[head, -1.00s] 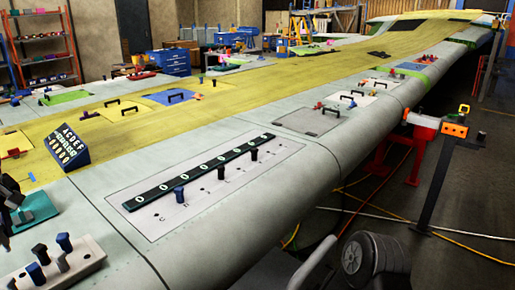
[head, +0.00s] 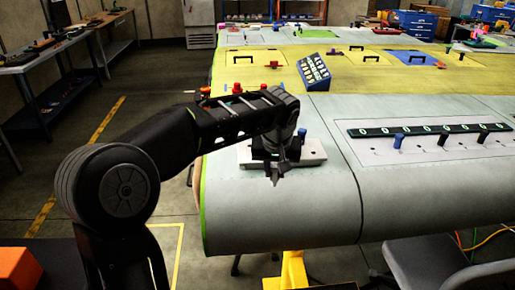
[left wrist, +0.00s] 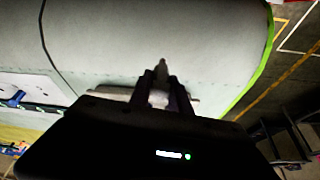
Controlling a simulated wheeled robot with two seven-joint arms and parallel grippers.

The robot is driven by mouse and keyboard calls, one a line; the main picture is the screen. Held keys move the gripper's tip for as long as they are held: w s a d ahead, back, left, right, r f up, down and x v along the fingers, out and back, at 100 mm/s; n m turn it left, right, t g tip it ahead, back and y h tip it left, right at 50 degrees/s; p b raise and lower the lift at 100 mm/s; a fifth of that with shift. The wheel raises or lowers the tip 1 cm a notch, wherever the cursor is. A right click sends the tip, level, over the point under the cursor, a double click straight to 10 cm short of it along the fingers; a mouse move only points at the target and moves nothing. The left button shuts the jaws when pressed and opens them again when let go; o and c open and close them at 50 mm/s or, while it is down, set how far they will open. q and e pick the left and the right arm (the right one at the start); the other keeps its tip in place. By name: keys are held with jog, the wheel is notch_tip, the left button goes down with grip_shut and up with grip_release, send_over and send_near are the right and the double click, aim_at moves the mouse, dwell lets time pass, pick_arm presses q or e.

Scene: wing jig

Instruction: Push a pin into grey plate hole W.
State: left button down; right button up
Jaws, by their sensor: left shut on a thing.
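My left gripper (head: 276,176) is over the near left part of the wing, in front of a pale pin block (head: 313,156). In the left wrist view its fingers (left wrist: 163,88) are closed around a small grey pin (left wrist: 162,70), whose tip sticks out beyond them. The grey plate (head: 428,166) lies to the right, apart from the gripper. A blue pin (head: 398,140) and two black pins (head: 442,139) stand in it, along a dark strip with light ovals (head: 425,130). Its hole letters are too small to read, so I cannot tell hole W. My right gripper is not seen.
A blue pin (head: 302,133) stands at the pale block, partly hidden by my arm. The wing surface between block and plate is clear. The wing's rounded front edge (head: 283,222) is close below the gripper.

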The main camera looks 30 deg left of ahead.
pick_arm(q)
jog(key=s+d+f+m, duration=0.1)
jog(key=d+f, duration=0.2)
jog(key=d, duration=0.1)
jog(key=s+d+f+m+h+b, duration=0.1)
jog(key=d+f+m, duration=0.1)
jog(key=d+f, duration=0.2)
jog(key=s+d+f+m+h+b, duration=0.1)
jog(key=d+f+m, duration=0.1)
jog(key=d+f, duration=0.2)
jog(key=shift+s+t, duration=0.2)
jog(key=shift+t, duration=0.1)
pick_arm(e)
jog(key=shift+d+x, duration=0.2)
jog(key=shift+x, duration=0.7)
pick_arm(q)
jog(key=shift+r, duration=0.1)
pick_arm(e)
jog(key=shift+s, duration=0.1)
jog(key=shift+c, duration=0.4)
